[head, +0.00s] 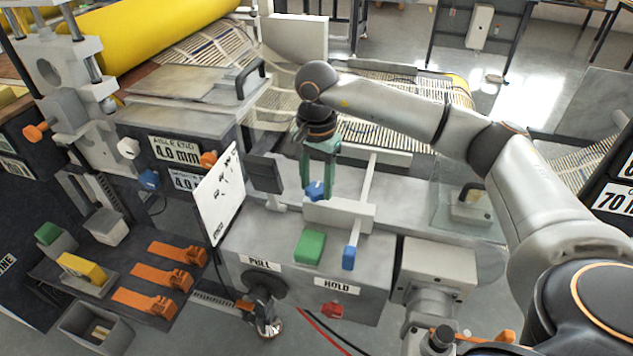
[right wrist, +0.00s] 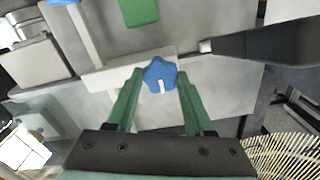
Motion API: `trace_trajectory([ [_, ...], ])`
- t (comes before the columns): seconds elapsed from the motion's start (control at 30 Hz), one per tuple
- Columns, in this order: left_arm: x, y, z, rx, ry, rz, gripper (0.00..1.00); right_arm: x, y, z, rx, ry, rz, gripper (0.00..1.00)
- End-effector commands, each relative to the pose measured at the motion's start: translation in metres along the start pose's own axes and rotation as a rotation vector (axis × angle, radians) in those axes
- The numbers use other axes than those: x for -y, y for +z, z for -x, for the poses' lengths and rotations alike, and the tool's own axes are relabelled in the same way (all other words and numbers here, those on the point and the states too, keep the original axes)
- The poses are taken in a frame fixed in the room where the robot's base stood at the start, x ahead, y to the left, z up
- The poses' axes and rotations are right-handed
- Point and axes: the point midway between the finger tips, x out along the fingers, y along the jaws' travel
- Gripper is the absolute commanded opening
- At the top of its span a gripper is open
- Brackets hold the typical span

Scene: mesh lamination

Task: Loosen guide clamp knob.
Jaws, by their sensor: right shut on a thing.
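The guide clamp knob is a blue, star-shaped knob (head: 313,193) on the grey guide block on top of the machine's front housing. In the right wrist view the knob (right wrist: 158,70) shows a white mark on its face. My right gripper (head: 318,184) reaches down over it from above, with green fingers. In the right wrist view the fingertips (right wrist: 160,78) sit on either side of the knob, shut on it. The fingers hide part of the knob in the head view. My left gripper is not in view.
A white panel (head: 219,194) stands upright left of the knob. A green button (head: 310,247) and a blue-ended lever (head: 349,257) are in front of it. Orange clips (head: 155,277) lie on a dark tray.

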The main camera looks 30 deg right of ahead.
Motion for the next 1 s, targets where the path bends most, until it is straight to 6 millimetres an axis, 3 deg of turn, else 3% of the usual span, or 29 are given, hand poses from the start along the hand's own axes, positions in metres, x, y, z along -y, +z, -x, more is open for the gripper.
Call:
trace_trajectory([
  [0.2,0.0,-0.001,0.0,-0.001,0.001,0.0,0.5,0.001,0.0,0.001,-0.001,-0.003,0.005,0.0],
  [0.23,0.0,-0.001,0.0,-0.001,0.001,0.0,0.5,0.001,0.0,0.001,-0.001,-0.003,0.005,0.55],
  [0.47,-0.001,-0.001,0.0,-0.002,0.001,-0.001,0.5,0.0,0.0,0.001,-0.001,-0.002,0.003,0.81],
  [0.77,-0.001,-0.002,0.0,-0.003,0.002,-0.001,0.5,0.001,0.0,0.002,-0.001,-0.001,0.002,0.82],
  [1.0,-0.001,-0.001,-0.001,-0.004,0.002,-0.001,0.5,0.001,0.0,0.036,-0.002,-0.006,0.002,0.82],
])
